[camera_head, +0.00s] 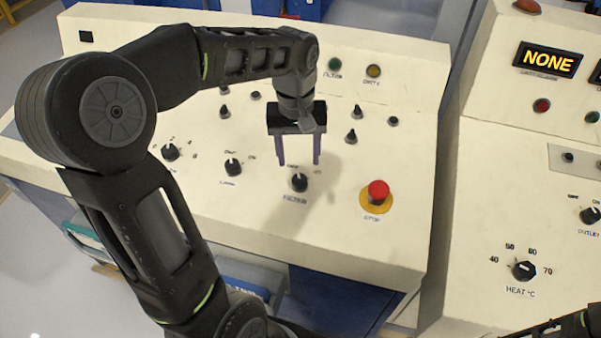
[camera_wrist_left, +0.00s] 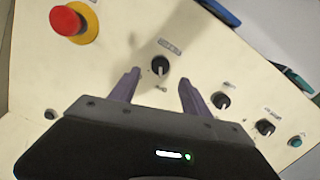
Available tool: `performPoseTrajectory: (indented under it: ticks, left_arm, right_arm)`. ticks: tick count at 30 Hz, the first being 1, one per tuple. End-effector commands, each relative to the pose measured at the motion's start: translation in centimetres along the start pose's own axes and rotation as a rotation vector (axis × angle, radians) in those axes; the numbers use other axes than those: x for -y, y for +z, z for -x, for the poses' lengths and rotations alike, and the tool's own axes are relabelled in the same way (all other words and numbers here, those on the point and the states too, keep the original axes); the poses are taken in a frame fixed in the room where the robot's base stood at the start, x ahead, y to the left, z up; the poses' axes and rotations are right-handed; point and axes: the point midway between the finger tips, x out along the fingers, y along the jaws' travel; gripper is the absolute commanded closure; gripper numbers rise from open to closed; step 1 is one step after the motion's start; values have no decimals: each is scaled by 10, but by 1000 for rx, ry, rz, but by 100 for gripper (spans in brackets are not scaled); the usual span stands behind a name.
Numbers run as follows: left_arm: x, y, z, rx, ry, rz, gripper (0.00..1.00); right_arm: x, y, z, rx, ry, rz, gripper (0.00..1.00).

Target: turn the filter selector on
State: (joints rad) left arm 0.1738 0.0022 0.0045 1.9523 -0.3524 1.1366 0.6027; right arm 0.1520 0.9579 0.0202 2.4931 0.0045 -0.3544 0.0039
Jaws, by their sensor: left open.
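The filter selector (camera_head: 299,182) is a black knob with a pale pointer line on the cream sloping panel (camera_head: 330,225), its label below it. In the left wrist view the knob (camera_wrist_left: 160,66) shows just beyond the gap between the fingertips. My left gripper (camera_head: 299,163) is open and empty, its two purple fingers pointing down at the panel, above and just behind the knob. The fingers also show spread apart in the left wrist view (camera_wrist_left: 158,78). They appear clear of the knob. The exact position of the knob's pointer is too small to tell.
A red emergency button (camera_head: 378,192) on a yellow ring stands right of the selector. Other knobs (camera_head: 233,167) are to its left, and small toggles (camera_head: 351,136) stand behind. A second console with a "NONE" display (camera_head: 547,60) and a heat knob (camera_head: 523,270) is at the right.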

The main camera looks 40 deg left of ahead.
Motion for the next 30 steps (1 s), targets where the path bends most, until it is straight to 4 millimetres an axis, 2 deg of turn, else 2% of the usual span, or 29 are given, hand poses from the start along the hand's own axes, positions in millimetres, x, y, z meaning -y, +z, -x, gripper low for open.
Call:
performPoseTrajectory:
  ticks: [15,25,30]
  left_arm:
    - [1,1,-68,3,-1,0,45]
    - [0,0,-73,0,0,0,45]
    - [0,0,-73,0,0,0,58]
  right_arm:
    - [2,1,7,2,3,-2,100]
    - [2,1,7,2,3,-2,100]
    - [2,1,7,2,3,-2,100]
